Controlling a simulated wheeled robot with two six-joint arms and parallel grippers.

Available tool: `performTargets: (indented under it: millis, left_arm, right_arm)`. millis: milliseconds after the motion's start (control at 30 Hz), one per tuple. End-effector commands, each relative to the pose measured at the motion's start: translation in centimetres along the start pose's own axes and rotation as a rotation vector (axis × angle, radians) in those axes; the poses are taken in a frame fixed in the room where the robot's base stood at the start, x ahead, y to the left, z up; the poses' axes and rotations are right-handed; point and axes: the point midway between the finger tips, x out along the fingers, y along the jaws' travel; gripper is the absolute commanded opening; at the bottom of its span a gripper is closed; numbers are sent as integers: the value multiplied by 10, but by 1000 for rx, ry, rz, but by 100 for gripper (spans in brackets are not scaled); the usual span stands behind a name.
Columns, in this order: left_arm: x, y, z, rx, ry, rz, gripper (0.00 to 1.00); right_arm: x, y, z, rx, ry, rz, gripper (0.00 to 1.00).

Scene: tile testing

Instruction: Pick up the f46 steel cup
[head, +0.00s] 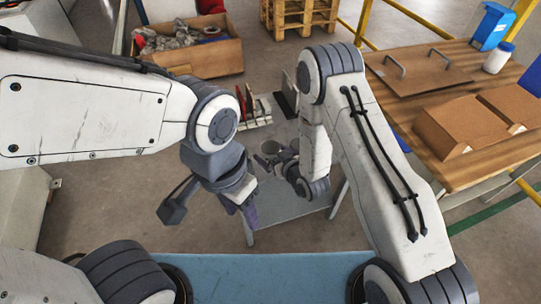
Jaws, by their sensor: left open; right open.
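A small grey cup-like thing (270,148), which looks like the steel cup, stands on the low grey table (290,214) in the middle of the head view. My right gripper (279,162) is open, close beside it, and partly covers it. I cannot tell whether they touch. My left gripper (208,207) is open and empty, lower and to the left, over the near left side of the table. Its arm hides part of the table.
Upright tiles or plates (259,110) stand in a rack behind the cup. A wooden crate (190,62) and a pallet (300,12) are behind.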

Motion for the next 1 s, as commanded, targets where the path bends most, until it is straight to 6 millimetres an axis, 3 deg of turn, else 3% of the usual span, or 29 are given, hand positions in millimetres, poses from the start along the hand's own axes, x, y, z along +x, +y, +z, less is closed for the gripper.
performTargets:
  millis: [200,467,500,700,733,1000]
  left_arm:
    - [2,0,0,0,0,0,50]
    - [2,0,0,0,0,0,50]
    - [2,0,0,0,0,0,50]
    - [2,0,0,0,0,0,50]
    - [2,0,0,0,0,0,50]
    - [1,0,0,0,0,0,50]
  right_arm:
    - [30,-2,-1,-1,0,0,100]
    - [33,-1,-1,0,-1,1,100]
    - [33,-1,-1,0,-1,1,96]
    - [33,-1,-1,0,-1,1,20]
    - [33,-1,-1,0,0,1,15]
    - [31,-1,-7,-1,2,1,15]
